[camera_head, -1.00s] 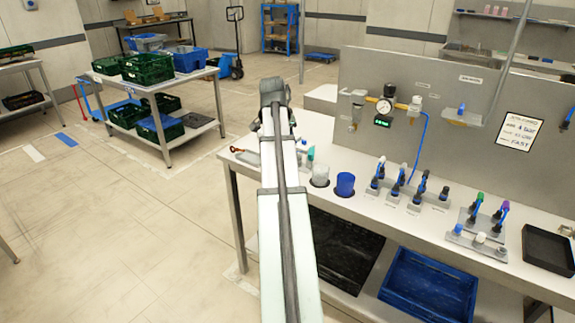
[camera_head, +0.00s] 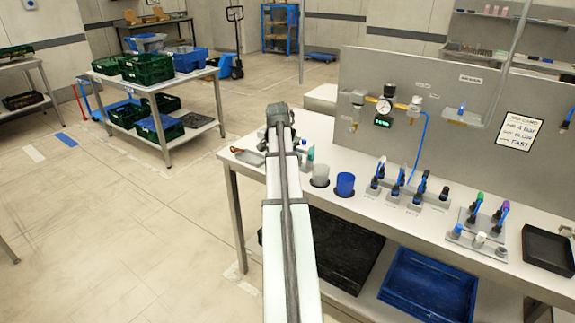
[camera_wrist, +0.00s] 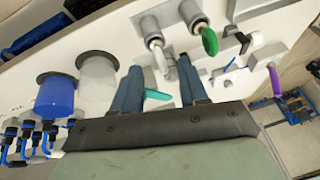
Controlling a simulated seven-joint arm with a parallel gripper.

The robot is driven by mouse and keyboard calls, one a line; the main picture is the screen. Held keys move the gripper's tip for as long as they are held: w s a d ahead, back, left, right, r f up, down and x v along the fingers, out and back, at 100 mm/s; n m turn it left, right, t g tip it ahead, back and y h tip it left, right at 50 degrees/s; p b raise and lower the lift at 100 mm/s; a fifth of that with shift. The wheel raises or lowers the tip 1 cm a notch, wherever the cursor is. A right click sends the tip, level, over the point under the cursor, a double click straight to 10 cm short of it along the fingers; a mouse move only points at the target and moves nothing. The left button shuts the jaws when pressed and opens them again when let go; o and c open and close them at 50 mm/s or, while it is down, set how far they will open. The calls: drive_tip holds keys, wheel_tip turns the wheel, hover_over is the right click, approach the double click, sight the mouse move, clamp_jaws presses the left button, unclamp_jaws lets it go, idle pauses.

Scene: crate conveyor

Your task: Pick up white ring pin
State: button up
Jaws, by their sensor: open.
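My gripper (camera_wrist: 157,68) is open in the wrist view, with its two dark blue fingers apart over the white bench. Between and just beyond the fingertips is a pale pin (camera_wrist: 158,56) with a whitish ring, standing out from a grey block; I cannot tell for sure that it is the white ring pin. A second grey pin with a green handle (camera_wrist: 209,40) is beside it. A teal piece (camera_wrist: 155,95) shows between the fingers. In the head view my arm hides the fingertips.
A blue cup (camera_head: 345,184) and a whitish cup (camera_head: 320,175) stand right of my gripper. Several connectors in holders (camera_head: 404,188) stand further right, before the upright grey panel (camera_head: 450,120). A black tray (camera_head: 548,248) lies at the right end of the bench (camera_head: 380,213).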

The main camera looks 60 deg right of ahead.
drive_tip(key=shift+x, duration=1.4)
drive_tip(key=shift+r, duration=0.1)
drive_tip(key=shift+c, duration=0.3)
clamp_jaws()
